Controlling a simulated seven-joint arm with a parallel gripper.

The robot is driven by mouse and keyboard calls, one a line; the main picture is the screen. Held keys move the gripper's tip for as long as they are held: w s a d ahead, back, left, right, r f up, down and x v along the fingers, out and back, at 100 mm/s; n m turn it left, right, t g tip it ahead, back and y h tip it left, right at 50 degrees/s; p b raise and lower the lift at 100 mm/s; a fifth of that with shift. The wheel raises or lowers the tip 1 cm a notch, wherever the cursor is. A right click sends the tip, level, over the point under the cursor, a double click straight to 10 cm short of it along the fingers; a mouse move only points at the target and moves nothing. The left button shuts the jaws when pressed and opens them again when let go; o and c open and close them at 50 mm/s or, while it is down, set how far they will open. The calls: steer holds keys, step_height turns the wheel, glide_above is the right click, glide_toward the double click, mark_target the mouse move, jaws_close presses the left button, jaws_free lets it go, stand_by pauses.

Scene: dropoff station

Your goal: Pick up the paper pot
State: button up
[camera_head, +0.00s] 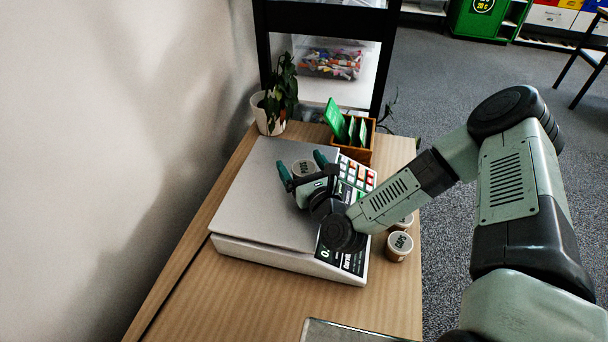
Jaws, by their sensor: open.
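A similar brown pot with a dark-lettered pale lid (399,246) stands on the table to the right of the scale. Another pot (404,222) stands just behind it, partly hidden by my arm. The labels are too small to tell which is the paper pot.
A wooden box with green cards (358,150) and a potted plant (272,113) stand behind the scale. The scale's keypad (357,174) is partly covered by my arm. A grey tray edge (350,328) shows at the front. The wooden table (250,297) is clear at front left.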

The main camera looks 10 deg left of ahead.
mark_target(303, 164)
steer(key=c, duration=1.4)
step_height(303, 164, up, 10)
steer(key=shift+f, duration=0.15)
steer(key=shift+d+r, duration=0.2)
steer(key=shift+r, duration=0.05)
steer(key=w+d+r+m+t+h, duration=0.2)
steer(key=d+r+h, duration=0.3)
steer(key=d, duration=0.7)
steer(key=w+d+r+m+t+h, duration=0.1)
steer(key=w+d+r+m+h, duration=0.2)
steer(key=d+r, duration=0.6)
steer(key=d+m+h, duration=0.2)
steer(key=d+h, duration=0.1)
steer(key=d, duration=0.1)
steer(key=shift+r+m+t, duration=0.3)
steer(key=shift+r+t, duration=0.1)
